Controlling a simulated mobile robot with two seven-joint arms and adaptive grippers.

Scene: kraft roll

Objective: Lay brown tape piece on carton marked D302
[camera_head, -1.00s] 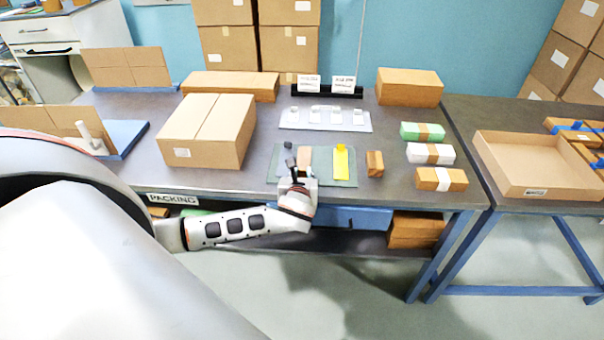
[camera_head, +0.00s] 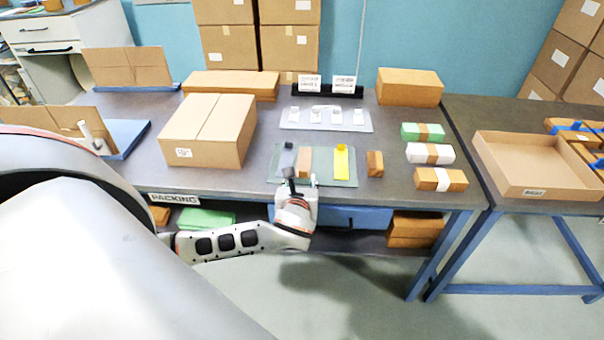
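The brown tape piece (camera_head: 304,160) lies on a green mat (camera_head: 351,178) at the table's front, between a grey piece (camera_head: 287,157) and a yellow piece (camera_head: 341,162). My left gripper (camera_head: 301,180) is over the mat's front edge, just nearer to me than the brown piece. Its fingers look spread, with nothing visible between them. A large closed carton (camera_head: 208,132) stands left of the mat, with a small white label on its front. I cannot read the label, so I cannot tell whether it says D302. My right gripper is not in view.
A small brown block (camera_head: 375,163) stands right of the mat. Banded packs (camera_head: 430,153) line the table's right side. A pale tray (camera_head: 325,125) with several small items lies behind the mat. An open carton (camera_head: 520,165) sits on the right table.

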